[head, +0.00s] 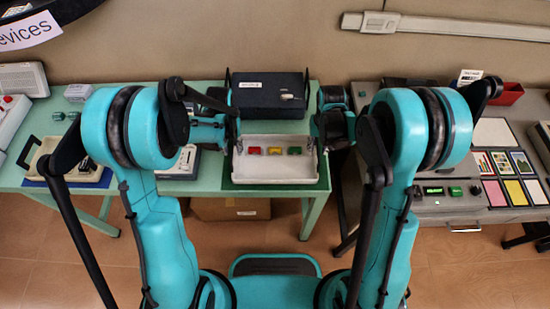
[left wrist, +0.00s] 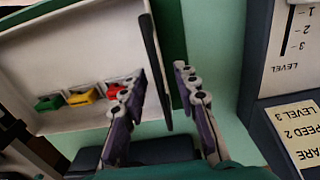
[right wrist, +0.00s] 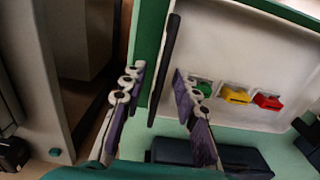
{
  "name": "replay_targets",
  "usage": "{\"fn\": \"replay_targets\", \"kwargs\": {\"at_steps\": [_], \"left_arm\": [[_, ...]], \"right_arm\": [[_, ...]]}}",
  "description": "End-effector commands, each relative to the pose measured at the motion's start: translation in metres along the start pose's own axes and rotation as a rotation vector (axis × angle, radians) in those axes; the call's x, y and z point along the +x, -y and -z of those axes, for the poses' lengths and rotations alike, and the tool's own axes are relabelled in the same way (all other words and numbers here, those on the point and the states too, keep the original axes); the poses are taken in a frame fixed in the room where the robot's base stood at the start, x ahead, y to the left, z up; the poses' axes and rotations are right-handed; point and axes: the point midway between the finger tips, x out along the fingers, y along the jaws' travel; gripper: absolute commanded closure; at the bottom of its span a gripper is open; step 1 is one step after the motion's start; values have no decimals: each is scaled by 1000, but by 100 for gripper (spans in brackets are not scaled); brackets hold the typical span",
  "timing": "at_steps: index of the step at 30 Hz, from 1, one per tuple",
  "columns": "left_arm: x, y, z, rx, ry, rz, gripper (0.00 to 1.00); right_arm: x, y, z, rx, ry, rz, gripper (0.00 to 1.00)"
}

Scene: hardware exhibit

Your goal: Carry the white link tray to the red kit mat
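The white link tray (head: 275,172) lies on a green mat (head: 232,186) on the green table, with red, yellow and green pieces in a row inside. My left gripper (head: 236,142) is at the tray's left side. In the left wrist view its fingers (left wrist: 158,90) are apart, with the tray's dark side handle (left wrist: 155,65) between them. My right gripper (head: 320,145) is at the tray's right side. In the right wrist view its fingers (right wrist: 156,83) are apart around the other dark handle (right wrist: 164,70). I cannot see a red mat.
A dark blue case (head: 268,95) stands just behind the tray. A beige handled tray (head: 45,160) sits on a blue mat at the left. A grey bench (head: 455,207) with a control panel and coloured cards stands at the right, across a gap. A red bin (head: 508,94) is at its back.

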Motion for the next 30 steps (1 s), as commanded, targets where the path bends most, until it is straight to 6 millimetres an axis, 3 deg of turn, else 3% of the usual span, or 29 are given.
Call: {"fn": "replay_targets", "kwargs": {"at_steps": [9,12,13,30], "left_arm": [[2,0,0,0,0,0,70],[2,0,0,0,0,0,96],[2,0,0,0,0,0,100],[-6,0,0,0,0,0,100]], "right_arm": [[2,0,0,0,0,0,70],[2,0,0,0,0,0,96],[2,0,0,0,0,0,100],[-6,0,0,0,0,0,100]]}}
